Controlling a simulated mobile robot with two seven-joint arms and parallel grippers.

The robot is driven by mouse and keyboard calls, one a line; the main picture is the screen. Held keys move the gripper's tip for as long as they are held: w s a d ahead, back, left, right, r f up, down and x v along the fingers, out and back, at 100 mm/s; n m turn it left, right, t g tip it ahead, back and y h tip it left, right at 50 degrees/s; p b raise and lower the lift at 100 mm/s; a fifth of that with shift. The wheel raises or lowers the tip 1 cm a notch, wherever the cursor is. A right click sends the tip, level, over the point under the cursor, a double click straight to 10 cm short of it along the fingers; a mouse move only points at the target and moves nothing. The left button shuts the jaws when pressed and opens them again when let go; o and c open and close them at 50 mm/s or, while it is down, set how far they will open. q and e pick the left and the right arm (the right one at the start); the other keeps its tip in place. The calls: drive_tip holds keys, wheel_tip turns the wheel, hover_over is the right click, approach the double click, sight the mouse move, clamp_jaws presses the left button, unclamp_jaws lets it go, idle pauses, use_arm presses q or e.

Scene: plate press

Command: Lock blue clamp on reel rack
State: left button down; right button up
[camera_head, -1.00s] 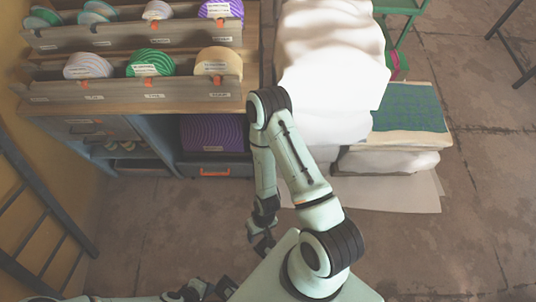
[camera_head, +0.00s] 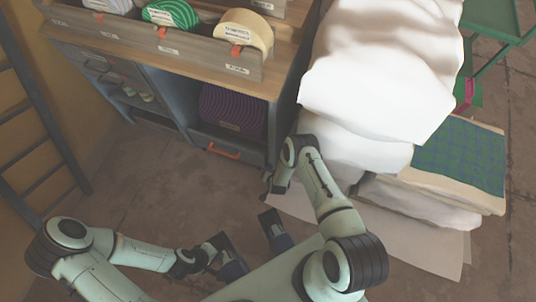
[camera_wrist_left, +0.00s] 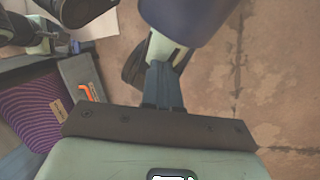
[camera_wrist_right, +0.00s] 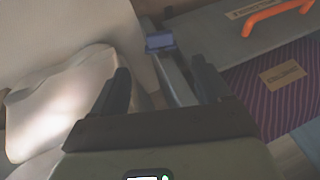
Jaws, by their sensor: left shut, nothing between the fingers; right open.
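The reel rack (camera_head: 275,88) stands at the upper left in the head view, with labelled reels in its top trays. A small blue block (camera_wrist_right: 158,42), which looks like the blue clamp, shows at the end of the rack's grey side panel in the right wrist view. My right gripper (camera_wrist_right: 160,64) is open, its fingers on either side of the panel edge in that picture; I cannot tell the distance. In the head view it is beside the rack's right front corner. My left gripper (camera_wrist_left: 164,72) is shut and empty over the floor, away from the rack.
White sacks (camera_head: 375,75) are piled close to the rack's right side. A green checked cloth (camera_head: 460,155) lies on a stack farther right. The rack's lower bay holds a purple reel (camera_head: 230,110) above an orange handle (camera_head: 223,152). A ladder (camera_head: 40,130) leans at the left.

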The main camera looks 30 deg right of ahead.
drive_tip(key=b+x, duration=0.5)
drive_tip(key=x, duration=0.6)
drive_tip(key=shift+a, duration=0.1)
use_arm(q)
drive_tip(key=w+a+f+t+y, duration=0.1)
drive_tip(key=w+a+f+t, duration=0.1)
drive_tip(key=w+f, duration=0.4)
drive_tip(key=shift+w+a, duration=0.35)
drive_tip(key=shift+a, duration=0.15)
use_arm(e)
drive_tip(key=shift+s, duration=0.1)
drive_tip(key=c, duration=1)
